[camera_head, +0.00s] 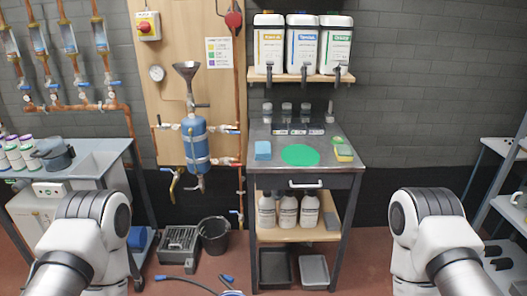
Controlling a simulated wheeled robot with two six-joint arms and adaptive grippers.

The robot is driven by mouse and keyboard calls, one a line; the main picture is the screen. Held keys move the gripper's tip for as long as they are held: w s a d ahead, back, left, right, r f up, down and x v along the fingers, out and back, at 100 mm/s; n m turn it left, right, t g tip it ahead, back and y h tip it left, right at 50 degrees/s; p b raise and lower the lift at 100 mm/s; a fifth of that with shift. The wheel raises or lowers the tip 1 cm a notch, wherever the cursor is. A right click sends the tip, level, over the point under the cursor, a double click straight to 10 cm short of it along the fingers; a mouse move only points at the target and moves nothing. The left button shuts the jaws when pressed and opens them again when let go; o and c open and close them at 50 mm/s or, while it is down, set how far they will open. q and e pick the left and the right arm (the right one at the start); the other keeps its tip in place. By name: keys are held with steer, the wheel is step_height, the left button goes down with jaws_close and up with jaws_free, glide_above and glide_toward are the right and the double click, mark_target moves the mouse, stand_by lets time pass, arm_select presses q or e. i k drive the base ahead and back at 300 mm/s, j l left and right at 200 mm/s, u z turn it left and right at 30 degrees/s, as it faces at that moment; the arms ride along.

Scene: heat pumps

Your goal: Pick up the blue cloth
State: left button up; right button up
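A blue cloth (263,150), which looks like a small folded block, lies on the left part of the metal worktable (278,172). It is uncovered and nothing holds it. Parts of my two arms show at the lower left and lower right, in front of the worktable and well apart from the cloth. Neither of my grippers is in view.
A flat green round piece (300,155) lies right of the cloth, then a yellow-green sponge (343,152). Several small containers (287,112) stand behind. A shelf (300,78) with three canisters hangs above. A blue tank (195,142) is on the wall panel left.

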mark_target(262, 149)
steer(key=u, duration=0.35)
steer(key=i+l+u, duration=0.3)
steer(key=l+u, duration=0.3)
steer(key=i+l+u, duration=0.3)
steer(key=l+u, duration=0.25)
